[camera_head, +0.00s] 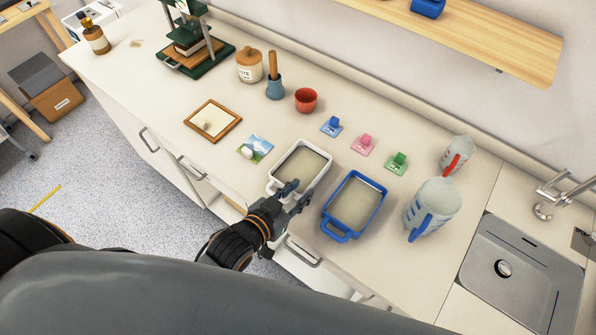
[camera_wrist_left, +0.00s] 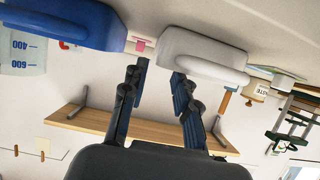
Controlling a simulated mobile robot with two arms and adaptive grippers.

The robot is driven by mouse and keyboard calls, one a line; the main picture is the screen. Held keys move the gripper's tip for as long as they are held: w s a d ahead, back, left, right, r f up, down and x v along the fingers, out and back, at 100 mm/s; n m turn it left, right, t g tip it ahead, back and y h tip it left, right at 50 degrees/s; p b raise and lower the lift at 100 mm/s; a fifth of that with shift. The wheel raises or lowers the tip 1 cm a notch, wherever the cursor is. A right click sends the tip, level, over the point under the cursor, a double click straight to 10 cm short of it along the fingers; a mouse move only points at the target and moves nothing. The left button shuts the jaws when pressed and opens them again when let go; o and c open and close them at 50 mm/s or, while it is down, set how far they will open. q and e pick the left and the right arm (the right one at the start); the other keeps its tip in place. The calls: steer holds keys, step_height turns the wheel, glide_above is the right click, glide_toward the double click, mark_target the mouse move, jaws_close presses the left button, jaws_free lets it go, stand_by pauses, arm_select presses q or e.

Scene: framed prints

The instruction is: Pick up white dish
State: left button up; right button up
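The white dish (camera_head: 322,158) is a rectangular tray with a handle, filled with something pale grey, on the counter left of the blue dish (camera_head: 360,203). My left gripper (camera_head: 297,191) is at the white dish's near side, by its front handle. In the left wrist view, which is upside down, the gripper (camera_wrist_left: 160,68) is open with its two fingers apart. One finger overlaps the edge of the white dish (camera_wrist_left: 205,48); the other is in the gap beside the blue dish (camera_wrist_left: 70,22). I cannot tell whether a finger touches the dish. My right gripper is not in view.
A framed panel (camera_head: 212,121) and a small picture (camera_head: 256,149) lie left of the dishes. Pink (camera_head: 364,143), blue (camera_head: 331,126) and green (camera_head: 397,163) stamps sit behind. A measuring jug (camera_head: 433,205) and sink (camera_head: 522,275) are right. A red cup (camera_head: 306,100) stands further back.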

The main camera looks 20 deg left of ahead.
mark_target(314, 181)
arm_select(q)
steer(key=shift+w+d+f, duration=0.15)
steer(key=shift+w+d, duration=0.05)
steer(key=shift+w, duration=0.3)
steer(key=x, duration=0.2)
steer(key=p+x, duration=0.1)
steer(key=x, duration=0.1)
steer(key=shift+d, duration=0.35)
steer(key=shift+w+f+p, duration=0.2)
steer(key=shift+w+p, duration=0.1)
steer(key=shift+w, duration=0.05)
steer(key=shift+s, duration=0.1)
steer(key=shift+c, duration=0.2)
jaws_close()
steer(key=shift+r, duration=0.1)
